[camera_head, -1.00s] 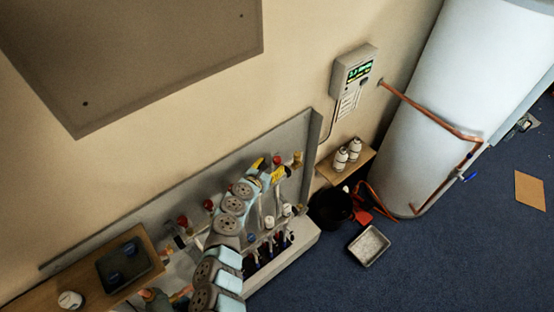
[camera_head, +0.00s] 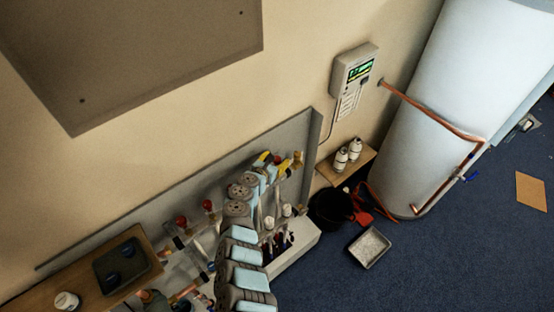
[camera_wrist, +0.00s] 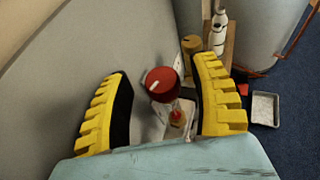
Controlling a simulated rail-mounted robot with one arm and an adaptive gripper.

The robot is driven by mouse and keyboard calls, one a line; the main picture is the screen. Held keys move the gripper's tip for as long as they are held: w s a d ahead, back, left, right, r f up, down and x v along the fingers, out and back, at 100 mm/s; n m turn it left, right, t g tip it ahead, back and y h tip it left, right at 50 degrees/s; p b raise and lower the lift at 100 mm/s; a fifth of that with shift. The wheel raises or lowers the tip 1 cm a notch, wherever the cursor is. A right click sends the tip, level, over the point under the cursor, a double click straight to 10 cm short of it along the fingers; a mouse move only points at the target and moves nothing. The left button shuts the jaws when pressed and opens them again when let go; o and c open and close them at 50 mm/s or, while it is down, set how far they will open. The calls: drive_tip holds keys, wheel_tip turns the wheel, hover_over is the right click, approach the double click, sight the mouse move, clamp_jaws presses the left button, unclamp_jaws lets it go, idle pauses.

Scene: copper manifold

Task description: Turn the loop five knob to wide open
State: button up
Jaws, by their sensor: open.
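A round red knob (camera_wrist: 162,85) with a white mark on its top shows in the wrist view, between the two yellow-ribbed fingers of my gripper (camera_wrist: 164,68). My gripper is open, with a visible gap between the knob and the left finger; the right finger is closer, and I cannot tell if it touches. In the head view, my gripper (camera_head: 274,162) is at the right end of the manifold, around a small red knob (camera_head: 277,159). Two more red knobs, (camera_head: 181,221) and (camera_head: 207,205), stand further left. No loop number is readable.
The grey back panel (camera_wrist: 75,60) rises close on the left. White bottles (camera_head: 348,151) stand on a small shelf, with a metal tray (camera_head: 370,247) on the floor.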

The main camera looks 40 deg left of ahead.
drive_tip(key=shift+w+f, duration=0.1)
drive_tip(key=shift+w, duration=0.15)
clamp_jaws()
